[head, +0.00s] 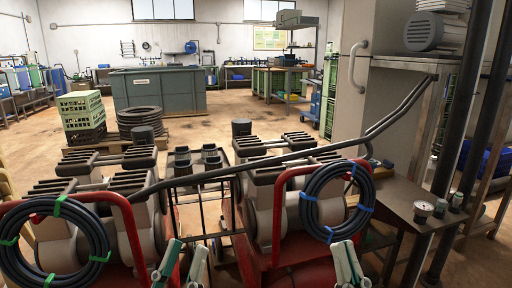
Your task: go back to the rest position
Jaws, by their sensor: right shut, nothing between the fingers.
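My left gripper (184,258) shows at the bottom edge, left of centre. Its two pale green and white fingers stand apart with nothing visible between them, so it is open. My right gripper (346,262) shows at the bottom edge, right of centre. Its fingers are close together, shut and empty. Both grippers appear in front of the red-framed manifold units. A dark hose coil with green ties (20,270) hangs on the left red frame (128,232). A dark hose coil with blue ties (309,222) hangs on the right red frame (277,225). The wrists are out of view.
A dark pipe (228,170) runs across the manifold units. A grey shelf with gauges (422,208) stands at the right, by dark upright pipes. Green crates (82,108), stacked black rings (140,118) and a large grey-green tank (160,88) stand behind. The floor beyond is mostly open.

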